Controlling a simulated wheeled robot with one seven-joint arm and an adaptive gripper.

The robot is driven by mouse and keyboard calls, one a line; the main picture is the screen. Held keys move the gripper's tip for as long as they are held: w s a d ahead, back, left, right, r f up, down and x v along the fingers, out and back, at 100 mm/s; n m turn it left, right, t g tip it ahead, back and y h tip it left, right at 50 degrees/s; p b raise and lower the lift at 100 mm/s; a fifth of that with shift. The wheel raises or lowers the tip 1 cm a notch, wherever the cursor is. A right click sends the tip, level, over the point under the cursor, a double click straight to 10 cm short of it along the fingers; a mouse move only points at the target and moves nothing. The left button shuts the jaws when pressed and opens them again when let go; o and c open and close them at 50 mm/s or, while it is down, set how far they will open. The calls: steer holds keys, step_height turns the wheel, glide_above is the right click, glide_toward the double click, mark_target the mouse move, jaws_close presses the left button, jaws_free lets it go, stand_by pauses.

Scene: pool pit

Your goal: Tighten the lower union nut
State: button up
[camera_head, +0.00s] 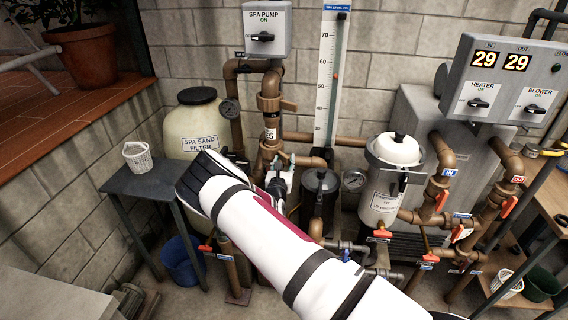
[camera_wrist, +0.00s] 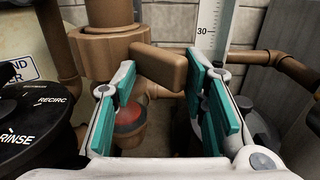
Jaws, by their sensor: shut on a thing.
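The lower union nut (camera_wrist: 105,47) is a thick brown collar on the vertical pipe, and its blocky lug (camera_wrist: 162,66) juts out to the right. In the wrist view my gripper (camera_wrist: 160,75) has one teal pad on each side of the lug, closed on it. In the head view my gripper (camera_head: 281,166) is at the lower part of the brown pipe stack, and my white arm hides much of that area. A higher brown nut (camera_head: 268,103), with a lug to its right, stands clear above my gripper.
A black valve head marked RINSE and RECIRC (camera_wrist: 35,110) is close on the left. A red round part (camera_wrist: 130,118) shows behind the left pad. The white level scale (camera_head: 329,80) stands behind. A strainer canister (camera_head: 385,185) and valves with orange handles are to the right.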

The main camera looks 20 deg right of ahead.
steer(key=shift+w+d+f+h, duration=0.1)
steer(key=shift+w+d+h, duration=0.2)
steer(key=shift+d, duration=0.45)
steer(key=shift+s, duration=0.2)
steer(key=shift+s+a, duration=0.1)
steer(key=shift+s, duration=0.2)
steer(key=a+v, duration=0.1)
steer(key=v, duration=1)
steer(key=shift+a, duration=0.15)
